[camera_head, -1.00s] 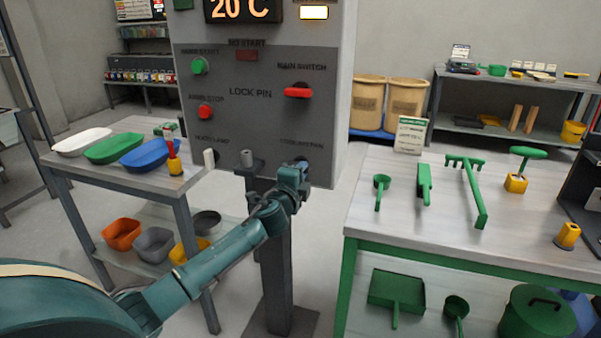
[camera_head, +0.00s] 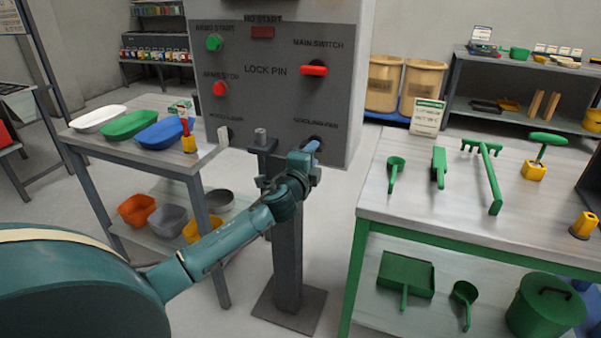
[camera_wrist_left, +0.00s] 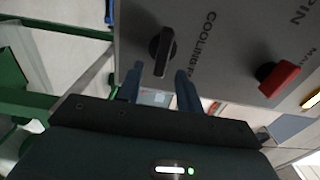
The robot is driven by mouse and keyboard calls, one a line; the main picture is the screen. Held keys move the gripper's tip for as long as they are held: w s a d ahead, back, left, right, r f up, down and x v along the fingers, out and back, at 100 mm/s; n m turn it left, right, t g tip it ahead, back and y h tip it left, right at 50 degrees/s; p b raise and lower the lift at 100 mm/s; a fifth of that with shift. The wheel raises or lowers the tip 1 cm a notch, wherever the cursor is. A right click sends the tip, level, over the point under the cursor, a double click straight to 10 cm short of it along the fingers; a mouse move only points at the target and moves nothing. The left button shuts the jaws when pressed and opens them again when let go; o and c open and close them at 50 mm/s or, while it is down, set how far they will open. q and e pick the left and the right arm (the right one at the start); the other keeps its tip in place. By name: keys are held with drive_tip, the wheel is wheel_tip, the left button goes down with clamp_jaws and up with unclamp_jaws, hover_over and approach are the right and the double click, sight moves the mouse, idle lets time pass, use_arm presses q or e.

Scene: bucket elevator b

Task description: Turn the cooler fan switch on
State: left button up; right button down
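The cooling fan switch is a black rotary knob (camera_wrist_left: 162,50) beside the "COOLING F…" lettering on the grey panel (camera_wrist_left: 215,65) in the left wrist view. In the head view it sits at the panel's lower right and is mostly hidden by my gripper. My left gripper (camera_head: 311,150) is right at it, below the "COOLING FAN" label. In the left wrist view its two fingers (camera_wrist_left: 159,82) are apart, with the knob's near end in line with the gap. I cannot tell whether they touch it. My right gripper is in neither view.
The red main switch (camera_head: 314,70) is above the cooling fan switch. A table with bowls (camera_head: 130,124) is on the left, and a green-framed workbench (camera_head: 450,205) with green tools is on the right.

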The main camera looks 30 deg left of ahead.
use_arm(q)
drive_tip(key=v, duration=1.1)
drive_tip(key=shift+b, duration=0.35)
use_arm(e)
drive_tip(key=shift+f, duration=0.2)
use_arm(q)
drive_tip(key=shift+a, duration=0.1)
drive_tip(key=s+d+f+n+g+h+p, duration=0.1)
drive_tip(key=s+d+f+n+g+h, duration=0.1)
drive_tip(key=s+d+f, duration=0.3)
drive_tip(key=s+d+f+n+g+h+p, duration=0.15)
drive_tip(key=d+f, duration=0.25)
drive_tip(key=f, duration=0.4)
drive_tip(key=s+d+f+n+g+h+p, duration=0.1)
drive_tip(key=s+d+f+n+h, duration=0.1)
drive_tip(key=s+d, duration=0.4)
drive_tip(key=s+d+f+n+g+h+p, duration=0.1)
drive_tip(key=s+d+f+n+g+h, duration=0.1)
drive_tip(key=s+d+f+n, duration=0.3)
drive_tip(key=s+d+n, duration=0.1)
drive_tip(key=s+n, duration=0.1)
drive_tip(key=s, duration=0.2)
drive_tip(key=shift+s, duration=0.3)
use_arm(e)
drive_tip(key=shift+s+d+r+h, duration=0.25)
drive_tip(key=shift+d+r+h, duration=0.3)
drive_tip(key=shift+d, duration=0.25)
use_arm(q)
drive_tip(key=shift+f, duration=0.15)
